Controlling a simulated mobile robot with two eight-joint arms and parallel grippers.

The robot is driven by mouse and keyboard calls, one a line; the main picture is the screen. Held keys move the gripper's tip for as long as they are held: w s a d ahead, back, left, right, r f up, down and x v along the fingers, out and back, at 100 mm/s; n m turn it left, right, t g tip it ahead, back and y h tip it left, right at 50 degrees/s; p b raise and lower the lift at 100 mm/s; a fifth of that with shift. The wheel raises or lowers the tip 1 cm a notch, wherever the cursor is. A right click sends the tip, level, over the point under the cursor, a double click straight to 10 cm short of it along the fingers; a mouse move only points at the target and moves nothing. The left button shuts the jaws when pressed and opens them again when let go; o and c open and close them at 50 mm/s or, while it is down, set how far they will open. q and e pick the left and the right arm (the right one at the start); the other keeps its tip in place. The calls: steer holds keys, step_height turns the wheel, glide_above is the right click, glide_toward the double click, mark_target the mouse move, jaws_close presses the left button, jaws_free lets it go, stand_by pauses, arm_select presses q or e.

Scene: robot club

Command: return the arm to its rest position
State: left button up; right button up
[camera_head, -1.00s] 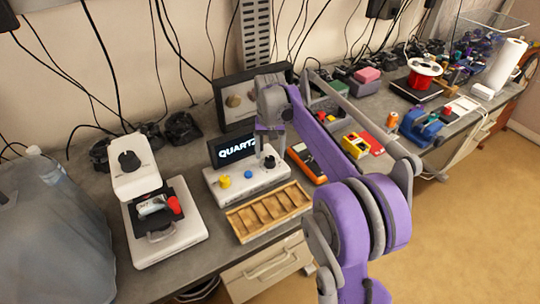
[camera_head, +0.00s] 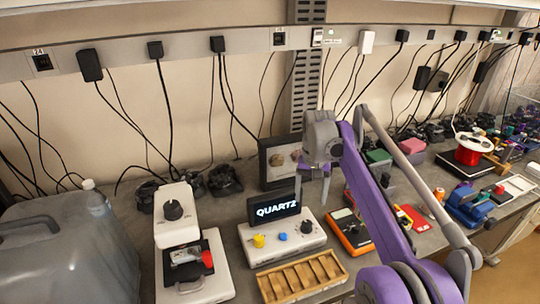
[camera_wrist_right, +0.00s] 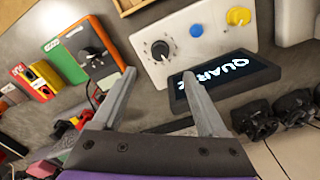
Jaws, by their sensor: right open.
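My right arm is purple and grey and reaches in from the lower right in the head view. Its gripper (camera_head: 312,190) hangs above the bench, beside the right end of the QUARTZ display. In the right wrist view the gripper (camera_wrist_right: 165,95) has its two grey fingers spread apart with nothing between them. The box also shows beyond the fingers in the right wrist view (camera_wrist_right: 180,28). My left gripper is not in view.
A white microscope-like device (camera_head: 178,232) stands left of the box, and a large grey jug (camera_head: 60,250) is at far left. A wooden compartment tray (camera_head: 302,276) lies in front. An orange meter (camera_head: 350,230) and a red spool (camera_head: 470,150) are to the right. Cables hang behind.

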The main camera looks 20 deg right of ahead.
steer(key=s+a+f+n+t, duration=0.3)
steer(key=s+a, duration=0.5)
steer(key=s, duration=0.4)
steer(key=s+a+f+n+t, duration=0.1)
steer(key=s+a+f, duration=0.1)
steer(key=s+f, duration=0.3)
steer(key=s+a+f+n+t, duration=0.1)
steer(key=s+a+f, duration=0.1)
steer(key=s+f, duration=0.4)
steer(key=s, duration=0.3)
steer(key=shift+s+a+n+t, duration=0.3)
steer(key=shift+s+a, duration=0.1)
stand_by(0.3)
